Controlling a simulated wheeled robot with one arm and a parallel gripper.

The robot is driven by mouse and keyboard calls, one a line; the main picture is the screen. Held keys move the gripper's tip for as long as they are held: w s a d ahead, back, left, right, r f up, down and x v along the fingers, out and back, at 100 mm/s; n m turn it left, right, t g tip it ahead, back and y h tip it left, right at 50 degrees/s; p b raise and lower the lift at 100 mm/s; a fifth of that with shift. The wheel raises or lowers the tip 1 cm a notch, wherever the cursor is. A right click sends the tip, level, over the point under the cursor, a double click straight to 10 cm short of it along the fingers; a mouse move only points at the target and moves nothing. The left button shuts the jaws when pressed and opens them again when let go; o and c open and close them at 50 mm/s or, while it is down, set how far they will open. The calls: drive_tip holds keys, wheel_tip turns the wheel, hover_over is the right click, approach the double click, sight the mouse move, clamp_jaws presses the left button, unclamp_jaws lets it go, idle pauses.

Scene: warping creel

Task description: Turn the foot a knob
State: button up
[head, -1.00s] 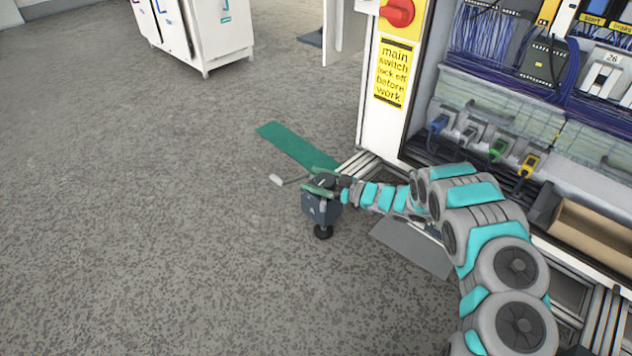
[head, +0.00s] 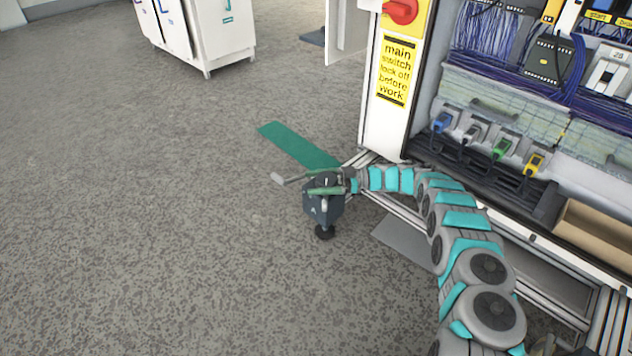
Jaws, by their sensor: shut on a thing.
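Foot a is a dark grey block (head: 319,208) with a faint mark on its face. It stands on a round black pad (head: 324,232) on the floor at the left end of the creel's bottom frame. A lever with a pale grey end (head: 277,177) sticks out to the left from its top. My gripper (head: 322,182), with green fingers, reaches in from the right and is shut on the dark knob on top of the block. The fingers hide most of the knob.
The open electrical cabinet (head: 394,125) stands right behind my arm, with plugs and cables low inside. A green strip (head: 296,146) lies on the floor behind the foot. A white cabinet (head: 208,38) stands far back. The floor on the left is clear.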

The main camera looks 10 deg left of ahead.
drive_tip(key=shift+s+g, duration=0.1)
drive_tip(key=shift+g, duration=0.2)
idle(0.4)
drive_tip(key=o, duration=1.1)
drive_tip(key=shift+r, duration=0.15)
wheel_tip(320, 180, up, 3)
drive_tip(key=shift+n+p, duration=0.3)
drive_tip(key=shift+p, duration=0.1)
drive_tip(key=shift+s+d+r, duration=0.1)
drive_tip(key=shift+s+r, duration=0.05)
drive_tip(key=shift+r, duration=0.15)
drive_tip(key=s+d+p, duration=0.1)
drive_tip(key=s+d, duration=0.1)
drive_tip(key=s, duration=0.5)
drive_tip(key=s+d+r, duration=0.1)
drive_tip(key=s+d, duration=0.2)
drive_tip(key=s, duration=0.5)
drive_tip(key=shift+p, duration=0.35)
drive_tip(key=shift+r, duration=0.1)
